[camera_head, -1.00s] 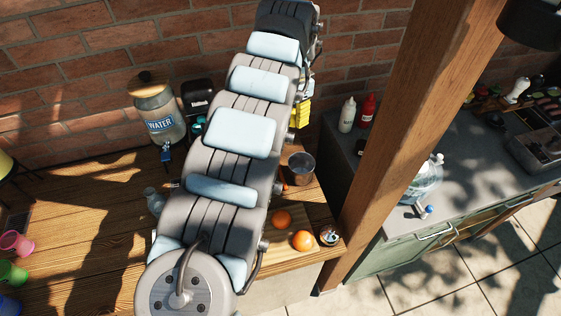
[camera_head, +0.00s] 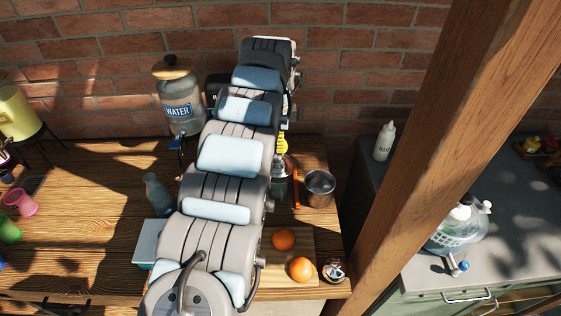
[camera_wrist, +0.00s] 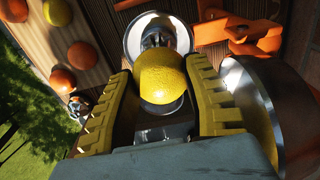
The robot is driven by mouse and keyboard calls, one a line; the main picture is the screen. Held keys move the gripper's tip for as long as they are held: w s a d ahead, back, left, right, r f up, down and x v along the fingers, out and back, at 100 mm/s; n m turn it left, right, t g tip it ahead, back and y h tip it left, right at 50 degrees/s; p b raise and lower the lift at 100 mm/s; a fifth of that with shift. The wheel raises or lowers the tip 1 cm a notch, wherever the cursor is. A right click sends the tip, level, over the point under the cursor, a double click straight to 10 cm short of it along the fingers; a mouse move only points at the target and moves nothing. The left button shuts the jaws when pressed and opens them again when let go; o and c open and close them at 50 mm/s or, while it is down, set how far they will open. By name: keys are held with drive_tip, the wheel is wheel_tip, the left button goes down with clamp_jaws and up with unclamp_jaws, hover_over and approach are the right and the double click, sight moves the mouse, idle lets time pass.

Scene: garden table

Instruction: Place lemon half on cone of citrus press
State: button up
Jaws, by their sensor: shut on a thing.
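The lemon half (camera_wrist: 161,78) is held between the yellow-padded fingers of my gripper (camera_wrist: 160,98) in the wrist view, its rounded peel toward the camera. Its cut face is hidden. The citrus press (camera_wrist: 131,38) shows directly behind the lemon as a round, pale-rimmed metal bowl; the lemon covers part of its middle. I cannot tell whether lemon and cone touch. In the head view my arm hides most of the gripper; a bit of yellow finger (camera_head: 283,143) shows above the press (camera_head: 290,166) and its orange handle (camera_head: 296,188). The lemon is hidden there.
A metal cup (camera_head: 319,188) stands right of the press, close beside my right finger in the wrist view (camera_wrist: 262,95). Two oranges (camera_head: 284,239) (camera_head: 301,268) lie on a cutting board (camera_head: 303,240). A water dispenser (camera_head: 181,103) stands at the back left. A wooden post (camera_head: 440,150) rises at right.

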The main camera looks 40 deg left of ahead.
sight(278, 163)
wheel_tip(278, 163, down, 6)
drive_tip(key=shift+s+d+f, duration=0.1)
drive_tip(key=shift+f, duration=0.05)
idle(0.3)
drive_tip(key=o, duration=1)
drive_tip(key=shift+o, duration=0.2)
drive_tip(key=shift+r, duration=2.85)
